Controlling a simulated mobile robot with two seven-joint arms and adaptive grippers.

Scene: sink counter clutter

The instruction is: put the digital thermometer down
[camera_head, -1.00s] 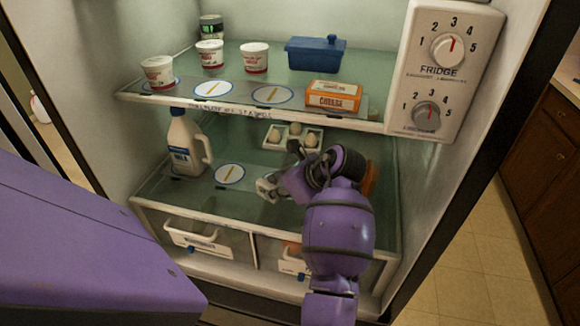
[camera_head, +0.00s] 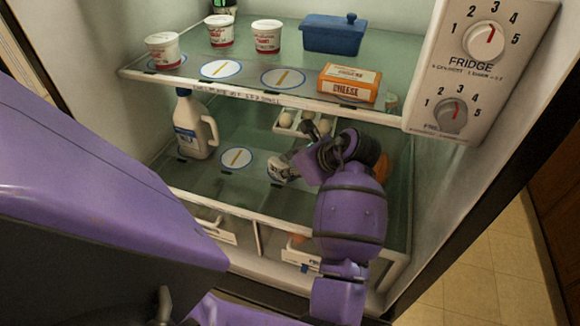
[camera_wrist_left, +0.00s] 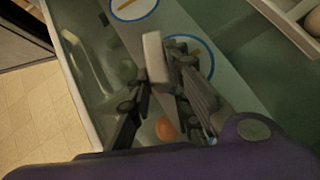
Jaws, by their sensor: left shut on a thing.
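My left gripper (camera_head: 287,167) is over the lower fridge shelf (camera_head: 205,183), shut on a small pale block, which I take as the digital thermometer (camera_head: 276,168). In the left wrist view the thermometer (camera_wrist_left: 155,57) is a whitish block between the dark fingers (camera_wrist_left: 160,85); its display is not visible. Behind it lies a blue-ringed round marker (camera_wrist_left: 205,50), partly covered by the fingers. I cannot tell whether the block touches the shelf. Another round marker (camera_head: 238,158) shows left of the gripper in the head view. My right gripper is not in view.
A milk jug (camera_head: 192,127) stands left on the lower shelf, and an egg tray (camera_head: 290,122) is behind the gripper. The upper shelf above holds cups (camera_head: 266,37), a blue dish (camera_head: 332,36) and a cheese box (camera_head: 349,83). Drawers (camera_head: 298,252) are below.

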